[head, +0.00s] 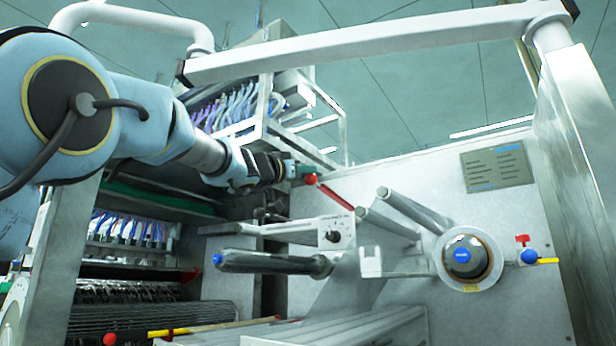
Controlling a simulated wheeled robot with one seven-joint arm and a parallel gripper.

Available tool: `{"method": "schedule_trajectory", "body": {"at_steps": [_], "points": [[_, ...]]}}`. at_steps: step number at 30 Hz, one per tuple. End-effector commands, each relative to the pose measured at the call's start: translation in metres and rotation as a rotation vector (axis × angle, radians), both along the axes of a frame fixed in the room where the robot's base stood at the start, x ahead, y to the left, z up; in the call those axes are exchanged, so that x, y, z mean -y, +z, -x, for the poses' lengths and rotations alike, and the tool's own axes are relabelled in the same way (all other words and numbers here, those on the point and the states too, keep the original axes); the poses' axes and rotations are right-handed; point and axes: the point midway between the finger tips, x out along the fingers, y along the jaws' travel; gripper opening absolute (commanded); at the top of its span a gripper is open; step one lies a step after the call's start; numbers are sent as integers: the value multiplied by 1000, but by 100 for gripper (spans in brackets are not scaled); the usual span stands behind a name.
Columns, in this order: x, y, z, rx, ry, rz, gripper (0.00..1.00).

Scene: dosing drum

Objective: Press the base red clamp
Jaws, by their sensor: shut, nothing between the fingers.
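My gripper (299,172) is at the end of my arm, which reaches in from the left. Its fingers are small and dark in the head view and are shut with nothing between them. A red lever (335,195) with a round red knob (311,179) is just right of the fingertips. Whether the fingertips touch the knob cannot be told. The lever slopes down to the right towards the grey rollers. A small red clamp (522,240) sits at the far right beside a blue knob and a yellow piece. Which red part is the base clamp is not clear.
A white frame bar (380,45) and a steel post (570,150) enclose the area. Grey rollers (415,212), a dark roller (272,263) and a round hub (468,257) stick out from the white panel. A yellow rod (200,328) lies low at left.

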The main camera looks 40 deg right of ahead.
Motion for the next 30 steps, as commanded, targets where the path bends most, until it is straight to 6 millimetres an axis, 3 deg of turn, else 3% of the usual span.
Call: {"method": "schedule_trajectory", "body": {"at_steps": [1, 19, 30], "points": [[-1, -13, 0, 0, -1, 9, 0], [-7, -88, 1, 16, 1, 69, 0], [-4, -104, -2, 12, 8, 56, 0]]}}
